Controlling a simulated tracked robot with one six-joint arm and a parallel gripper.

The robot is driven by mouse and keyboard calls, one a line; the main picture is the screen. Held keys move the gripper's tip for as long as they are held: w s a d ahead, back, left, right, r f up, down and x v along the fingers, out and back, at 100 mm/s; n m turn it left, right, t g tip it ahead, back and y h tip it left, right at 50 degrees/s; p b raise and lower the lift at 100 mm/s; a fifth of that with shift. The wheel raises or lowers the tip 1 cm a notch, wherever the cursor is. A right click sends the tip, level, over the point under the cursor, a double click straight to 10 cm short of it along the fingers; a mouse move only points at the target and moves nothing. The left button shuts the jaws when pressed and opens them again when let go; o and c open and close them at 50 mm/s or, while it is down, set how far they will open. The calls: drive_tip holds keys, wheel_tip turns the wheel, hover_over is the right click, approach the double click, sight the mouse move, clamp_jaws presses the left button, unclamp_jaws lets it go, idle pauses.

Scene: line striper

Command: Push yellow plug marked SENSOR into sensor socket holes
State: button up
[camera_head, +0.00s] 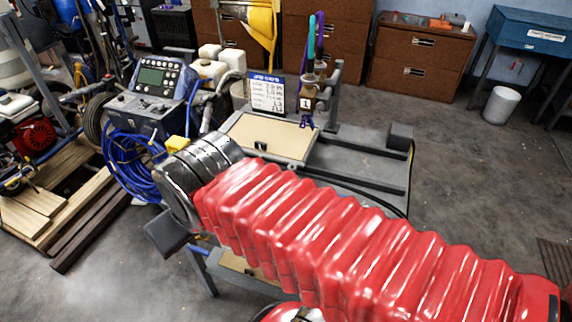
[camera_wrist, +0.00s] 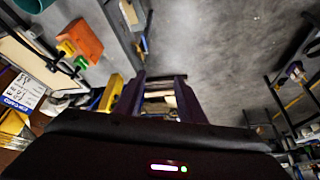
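My gripper (camera_wrist: 160,78) shows in the wrist view as two dark purple fingers standing apart. Only background shows between them, so it is open and empty. A yellow piece (camera_wrist: 110,93) lies just left of the left finger; no SENSOR mark is readable on it. An orange block (camera_wrist: 84,40) further up left has a small green piece (camera_wrist: 66,47) and a small yellow piece (camera_wrist: 81,62) at its side. In the head view a yellow block (camera_head: 178,143) sits just beyond my wrist, beside the control console (camera_head: 155,88). I cannot make out the sensor socket holes.
My red-sleeved arm hides part of the machine in the head view. A blue hose coil (camera_head: 132,158) hangs at the console. A printed card (camera_head: 268,93) stands behind a tan panel (camera_head: 268,138). Bottles with a hook (camera_head: 308,95) stand nearby.

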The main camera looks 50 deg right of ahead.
drive_tip(key=w+d+f+m+t+y, duration=0.1)
drive_tip(key=d+f+m, duration=0.2)
drive_tip(key=d+m, duration=1.2)
drive_tip(key=w+d+f+m+y, duration=0.1)
drive_tip(key=d+f+m, duration=0.3)
drive_tip(key=d+m, duration=1.1)
drive_tip(key=shift+w+f+m+t+y, duration=0.15)
drive_tip(key=shift+w+m+t+y, duration=0.3)
drive_tip(key=shift+m, duration=0.25)
drive_tip(key=shift+x, duration=4.95)
drive_tip(key=shift+s, duration=0.15)
drive_tip(key=shift+c, duration=0.4)
clamp_jaws()
